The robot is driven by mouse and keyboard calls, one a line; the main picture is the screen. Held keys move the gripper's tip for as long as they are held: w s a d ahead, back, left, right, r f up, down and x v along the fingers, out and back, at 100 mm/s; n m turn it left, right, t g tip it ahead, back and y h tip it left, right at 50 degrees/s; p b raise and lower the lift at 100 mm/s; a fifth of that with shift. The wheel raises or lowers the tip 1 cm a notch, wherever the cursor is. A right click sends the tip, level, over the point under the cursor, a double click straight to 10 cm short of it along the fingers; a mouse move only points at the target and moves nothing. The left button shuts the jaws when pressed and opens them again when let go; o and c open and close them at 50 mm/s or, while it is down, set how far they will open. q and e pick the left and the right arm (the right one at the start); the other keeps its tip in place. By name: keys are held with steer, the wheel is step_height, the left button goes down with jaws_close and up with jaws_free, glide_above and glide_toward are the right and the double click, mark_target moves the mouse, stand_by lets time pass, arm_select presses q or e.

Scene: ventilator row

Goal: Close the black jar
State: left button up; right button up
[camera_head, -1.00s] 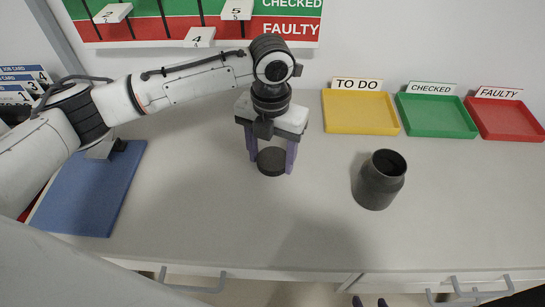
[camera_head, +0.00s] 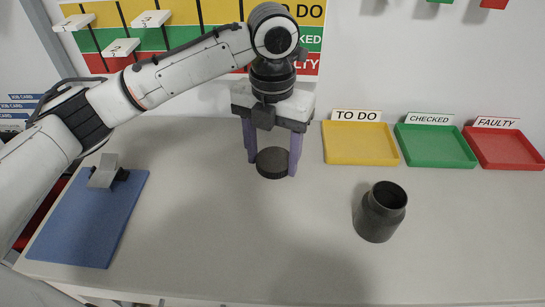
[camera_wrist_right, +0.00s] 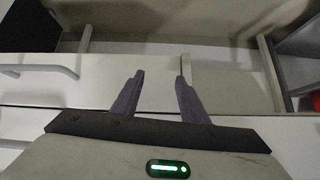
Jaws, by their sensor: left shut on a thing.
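The black jar (camera_head: 380,212) stands upright and open on the bench, right of centre, its dark mouth showing. A round black lid (camera_head: 273,163) is between the fingers of my left gripper (camera_head: 272,168), which is shut on it. The lid is flat, left of the jar and well apart from it; it seems to be above the bench. My right gripper (camera_wrist_right: 158,78) shows only in the right wrist view. Its two purple fingers are apart with nothing between them, in front of the drawer fronts.
Yellow TO DO (camera_head: 360,158), green CHECKED (camera_head: 436,160) and red FAULTY (camera_head: 508,163) trays stand empty behind the jar. A blue clipboard (camera_head: 75,235) lies at left. A board (camera_head: 190,40) with numbered cards is behind my left arm. The front middle of the bench is clear.

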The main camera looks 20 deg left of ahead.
arm_select(q)
steer(key=n, duration=0.3)
steer(key=shift+s+a+r+n, duration=0.1)
steer(key=shift+s+a+n, duration=0.1)
steer(key=shift+a+n, duration=0.15)
steer(key=n, duration=0.3)
steer(key=a+n, duration=0.1)
steer(key=shift+s+n, duration=0.25)
steer(key=n, duration=0.4)
steer(key=shift+s+a+r+n, duration=0.15)
steer(key=shift+s+a+n, duration=0.1)
steer(key=shift+a+n, duration=0.1)
steer(key=s+a+n, duration=0.1)
steer(key=n, duration=0.7)
steer(key=s+a+n, duration=0.1)
steer(key=n, duration=0.7)
steer(key=s+a+r+n, duration=0.1)
steer(key=a+n, duration=0.1)
steer(key=n, duration=0.6)
